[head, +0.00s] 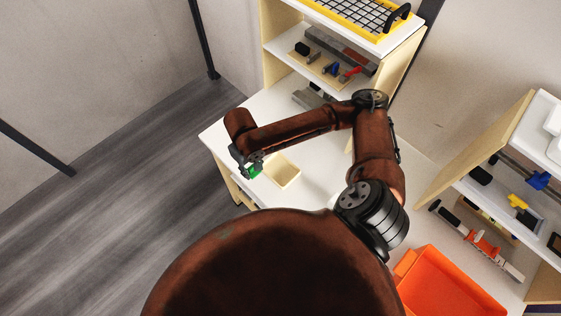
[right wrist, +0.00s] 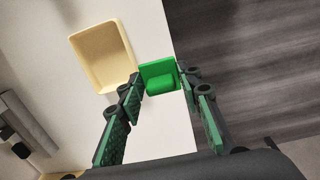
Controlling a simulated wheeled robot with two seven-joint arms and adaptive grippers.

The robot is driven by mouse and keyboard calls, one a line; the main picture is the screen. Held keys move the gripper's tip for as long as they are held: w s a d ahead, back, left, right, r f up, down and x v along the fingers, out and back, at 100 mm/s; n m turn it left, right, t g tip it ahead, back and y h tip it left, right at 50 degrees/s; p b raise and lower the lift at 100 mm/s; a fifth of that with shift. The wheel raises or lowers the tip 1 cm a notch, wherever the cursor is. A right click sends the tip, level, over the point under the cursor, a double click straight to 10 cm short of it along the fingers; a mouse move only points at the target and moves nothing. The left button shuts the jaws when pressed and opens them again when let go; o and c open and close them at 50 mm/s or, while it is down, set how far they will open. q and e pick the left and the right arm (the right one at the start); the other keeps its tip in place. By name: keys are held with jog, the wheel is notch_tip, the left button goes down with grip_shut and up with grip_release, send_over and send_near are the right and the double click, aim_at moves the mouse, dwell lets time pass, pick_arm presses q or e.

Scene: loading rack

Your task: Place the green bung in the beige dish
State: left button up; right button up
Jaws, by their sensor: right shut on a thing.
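The green bung (right wrist: 159,77) is held between the fingertips of my right gripper (right wrist: 160,84) in the right wrist view. In the head view the bung (head: 256,172) shows small beside my right gripper (head: 249,169), near the table's left edge. The beige dish (right wrist: 101,58) is a shallow rectangular tray on the white table, just left of the bung in the right wrist view. In the head view the dish (head: 283,172) lies to the right of the bung and looks empty. My left gripper is not in either view.
The white table (head: 235,131) ends close to the gripper, with grey floor (head: 130,200) beyond. A shelf rack (head: 345,55) with tools stands at the back. An orange bin (head: 450,285) and another shelf (head: 520,180) are at right.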

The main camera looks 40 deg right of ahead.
jog(key=s+r+p, duration=0.2)
jog(key=s+p, duration=0.2)
jog(key=s, duration=0.3)
jog(key=b, duration=0.1)
send_near(280, 171)
jog(key=shift+s+a+f, duration=0.15)
jog(key=shift+a+f, duration=0.05)
jog(key=shift+f, duration=0.1)
jog(key=shift+d+f, duration=0.35)
jog(key=shift+f, duration=0.1)
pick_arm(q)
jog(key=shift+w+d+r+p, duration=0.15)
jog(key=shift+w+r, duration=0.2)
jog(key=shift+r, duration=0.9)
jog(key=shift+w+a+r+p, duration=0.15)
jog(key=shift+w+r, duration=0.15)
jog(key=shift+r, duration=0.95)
pick_arm(e)
jog(key=shift+w+f, duration=0.2)
jog(key=shift+f, duration=1.45)
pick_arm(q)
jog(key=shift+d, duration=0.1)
